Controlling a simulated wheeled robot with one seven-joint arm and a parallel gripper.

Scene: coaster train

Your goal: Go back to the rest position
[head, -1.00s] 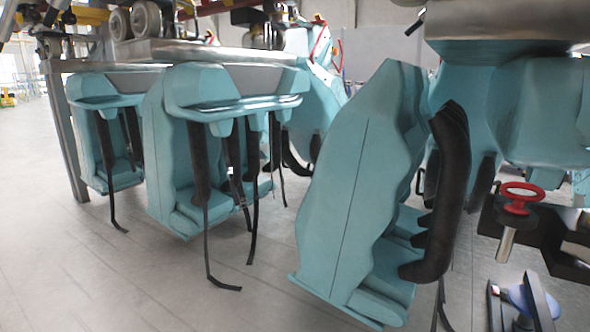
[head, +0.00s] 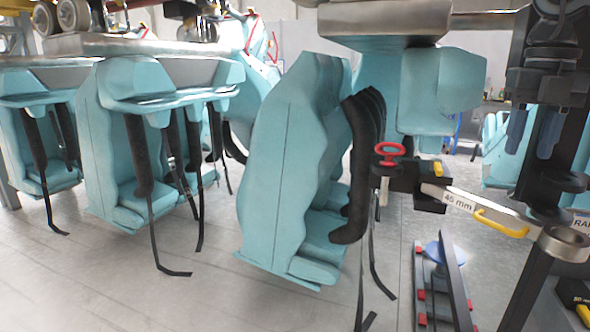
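My gripper is not clearly in view, so neither its pose nor what it holds can be seen. The task names no object. One large seat (head: 285,165) with black padded restraints (head: 362,165) hangs tilted in the middle. Another seat (head: 110,165) hangs at the left with dark straps trailing to the floor.
At the right, a black post (head: 572,150) carries an arm marked "45 mm" (head: 460,199) with a yellow handle (head: 500,222) and a red handwheel (head: 389,153). A dark rail-like stand (head: 452,280) is below. Grey floor (head: 130,295) is clear at the front left.

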